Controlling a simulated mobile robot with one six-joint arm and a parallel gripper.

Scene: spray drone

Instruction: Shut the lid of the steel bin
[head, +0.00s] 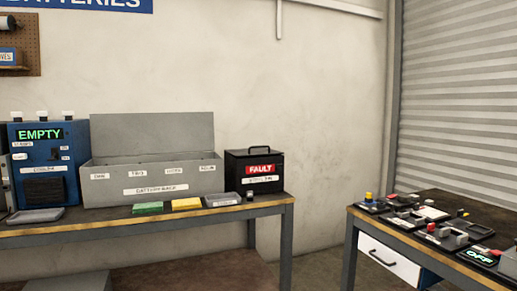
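A black bin (255,175) stands at the right end of the left bench. It has a red FAULT label and a small white label below it that is too small to read surely. Its dark lid (236,154), with a handle on top, appears to lie flat and shut. Left of it is a long grey metal box (150,197) labelled as a battery rack. Its grey lid (152,132) stands upright at the back, open. The inside of the grey box is mostly hidden by its front wall. My gripper is not in view.
A blue machine (68,160) showing EMPTY stands left of the grey box. Green (147,208), yellow (186,204) and grey trays lie along the left bench's front (150,230). A second bench (352,220) with several small parts stands right, with a floor gap between.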

